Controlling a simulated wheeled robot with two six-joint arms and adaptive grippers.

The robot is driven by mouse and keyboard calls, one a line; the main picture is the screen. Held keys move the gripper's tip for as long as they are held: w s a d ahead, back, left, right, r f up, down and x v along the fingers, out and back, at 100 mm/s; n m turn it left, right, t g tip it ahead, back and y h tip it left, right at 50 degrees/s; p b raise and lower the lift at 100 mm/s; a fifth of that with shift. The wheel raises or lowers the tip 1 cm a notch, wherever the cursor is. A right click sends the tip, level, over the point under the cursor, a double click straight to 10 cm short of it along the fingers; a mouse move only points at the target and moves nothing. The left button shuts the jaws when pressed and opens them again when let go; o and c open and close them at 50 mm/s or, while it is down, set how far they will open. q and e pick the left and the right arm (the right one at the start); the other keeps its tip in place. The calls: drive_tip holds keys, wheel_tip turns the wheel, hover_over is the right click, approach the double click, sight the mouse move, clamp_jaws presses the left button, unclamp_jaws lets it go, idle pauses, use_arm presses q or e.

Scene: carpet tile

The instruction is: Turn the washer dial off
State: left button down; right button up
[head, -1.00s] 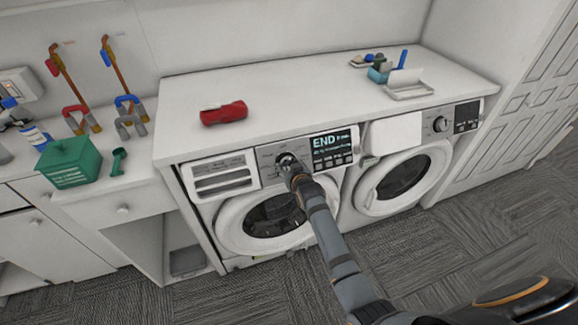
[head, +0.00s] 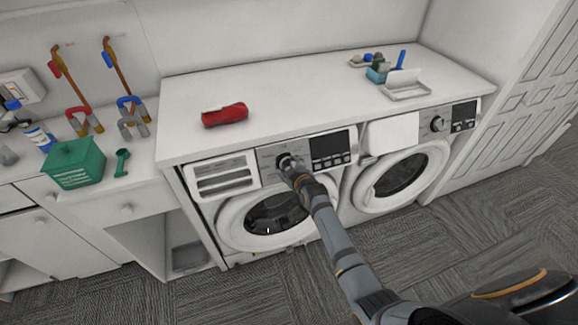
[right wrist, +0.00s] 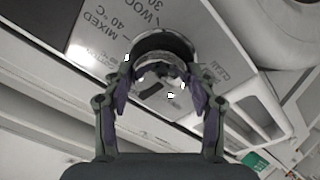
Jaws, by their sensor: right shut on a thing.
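The left machine is the washer (head: 232,222), a white front-loader with a detergent drawer at its upper left. Its dial (head: 283,159) is on the grey control panel, mostly hidden in the head view behind my right gripper (head: 290,166). The washer's display (head: 331,146) is dark. In the right wrist view, the fingers of my right gripper (right wrist: 158,92) are on both sides of the round dial (right wrist: 163,45), shut on it. Panel lettering such as "MIXED" and "40 °C" shows beside the dial. My left gripper is not in view.
A second machine (head: 372,190) with its own dial (head: 437,124) stands to the right. The white counter (head: 290,90) above holds a red object (head: 225,115) and a teal container (head: 378,75). A green basket (head: 75,163) is at the left. Carpet floor is clear in front.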

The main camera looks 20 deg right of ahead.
drive_tip(key=shift+n, duration=0.5)
drive_tip(key=o, duration=1.1)
drive_tip(key=shift+o, duration=0.2)
drive_tip(key=v, duration=1.2)
